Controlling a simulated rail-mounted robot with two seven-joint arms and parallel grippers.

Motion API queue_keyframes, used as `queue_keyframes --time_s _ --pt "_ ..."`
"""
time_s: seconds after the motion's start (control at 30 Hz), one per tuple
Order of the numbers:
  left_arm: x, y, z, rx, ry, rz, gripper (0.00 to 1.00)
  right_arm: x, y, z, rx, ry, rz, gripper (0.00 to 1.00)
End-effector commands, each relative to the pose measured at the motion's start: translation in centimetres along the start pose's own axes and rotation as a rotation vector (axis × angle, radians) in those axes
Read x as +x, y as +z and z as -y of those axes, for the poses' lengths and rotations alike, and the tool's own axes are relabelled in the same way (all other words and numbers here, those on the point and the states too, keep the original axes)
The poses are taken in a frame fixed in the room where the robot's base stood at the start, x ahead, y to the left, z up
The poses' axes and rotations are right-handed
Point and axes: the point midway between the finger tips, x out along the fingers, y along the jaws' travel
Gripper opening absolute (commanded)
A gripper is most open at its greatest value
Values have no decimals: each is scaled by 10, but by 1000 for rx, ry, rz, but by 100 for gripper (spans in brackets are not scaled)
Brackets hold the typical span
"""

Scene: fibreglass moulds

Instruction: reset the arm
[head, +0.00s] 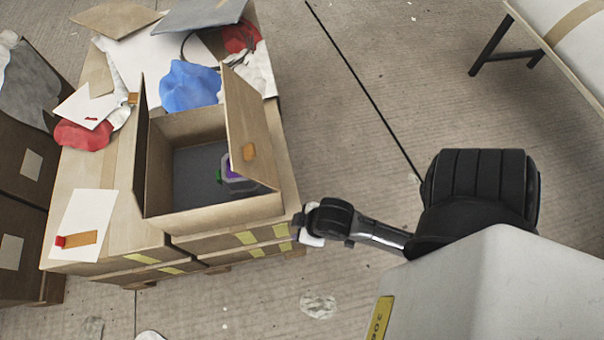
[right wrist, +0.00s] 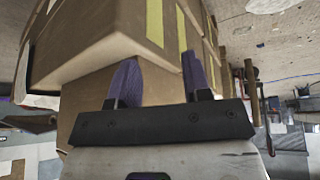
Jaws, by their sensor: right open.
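My right arm (head: 365,230) comes in from the right in the head view. Its gripper (head: 299,228) is beside the near right corner of the stacked cartons. In the right wrist view the gripper's two purple fingers (right wrist: 160,78) stand apart with nothing held between them. Carton sides fill the space behind them, and I cannot tell how close they are. My left gripper is not in view.
An open cardboard box (head: 230,215) stands on the stacked cartons (head: 105,205), with a purple and green item (head: 233,171) inside. Blue cloth (head: 190,87) lies behind it. Concrete floor (head: 370,95) is clear towards the table (head: 560,50) at upper right.

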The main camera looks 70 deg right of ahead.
Motion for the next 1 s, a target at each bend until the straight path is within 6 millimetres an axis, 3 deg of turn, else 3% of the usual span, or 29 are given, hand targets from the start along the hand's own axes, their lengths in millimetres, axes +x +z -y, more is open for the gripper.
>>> queue_keyframes --time_s 0.23,0.5,1.0 --pt "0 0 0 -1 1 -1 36 -3 11 1 51 3 74 45" --pt "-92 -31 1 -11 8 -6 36 -95 -21 2 45 0 117 45" --pt "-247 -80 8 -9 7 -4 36 -245 -84 -2 30 -8 127 45"
